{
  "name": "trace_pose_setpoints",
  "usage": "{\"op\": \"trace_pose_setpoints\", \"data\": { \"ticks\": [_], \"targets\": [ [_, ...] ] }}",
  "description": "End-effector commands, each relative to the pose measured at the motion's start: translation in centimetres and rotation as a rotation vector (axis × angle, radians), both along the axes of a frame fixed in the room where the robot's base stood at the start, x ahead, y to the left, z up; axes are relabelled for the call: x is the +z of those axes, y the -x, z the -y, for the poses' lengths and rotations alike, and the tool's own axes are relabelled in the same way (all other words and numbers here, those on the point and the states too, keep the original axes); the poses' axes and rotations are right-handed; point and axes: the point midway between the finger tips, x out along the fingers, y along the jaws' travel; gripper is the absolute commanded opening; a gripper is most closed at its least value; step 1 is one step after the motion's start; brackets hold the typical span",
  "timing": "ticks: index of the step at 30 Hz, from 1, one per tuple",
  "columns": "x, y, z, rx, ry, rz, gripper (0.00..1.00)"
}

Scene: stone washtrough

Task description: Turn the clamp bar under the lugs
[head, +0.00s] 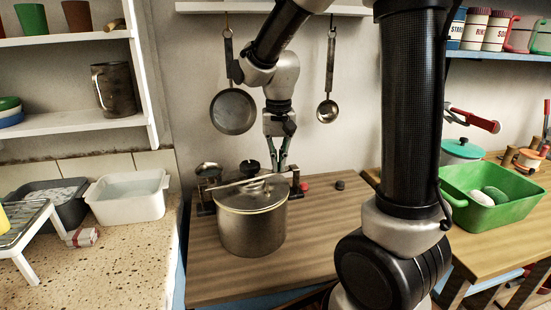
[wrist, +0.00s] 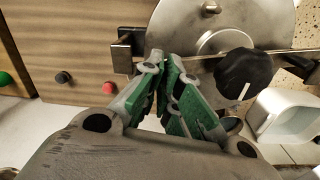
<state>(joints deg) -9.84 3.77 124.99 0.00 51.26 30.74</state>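A steel pot (head: 252,232) with a shiny lid stands on the wooden counter. A light, thin clamp bar (head: 236,184) runs across above the lid, with a black knob (head: 250,168) near its middle; the knob also shows in the wrist view (wrist: 245,72). Dark lugs stand at the pot's left (head: 205,201) and right (head: 296,180); one is just left of my fingertips in the wrist view (wrist: 128,46). My gripper (head: 280,166) points down at the bar's right end, its green-padded fingers (wrist: 169,62) slightly apart. Whether they touch the bar is unclear.
A red button (head: 305,186) and a black one (head: 340,185) sit on the counter right of the pot. A pan (head: 233,111) and a ladle (head: 327,110) hang behind. A white tub (head: 128,197) is at left, a green basin (head: 495,205) at right.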

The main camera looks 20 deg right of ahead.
Motion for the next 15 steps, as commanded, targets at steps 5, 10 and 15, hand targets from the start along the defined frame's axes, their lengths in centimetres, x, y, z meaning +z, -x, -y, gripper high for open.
{"op": "trace_pose_setpoints", "data": {
  "ticks": [5,10,15],
  "targets": [
    [0.02,0.37,0.00,-0.045,0.000,0.001,0.00],
    [0.03,0.48,-0.01,-0.061,-0.001,0.001,0.00],
    [0.04,0.48,-0.01,-0.062,-0.001,0.001,0.00]
  ]
}}
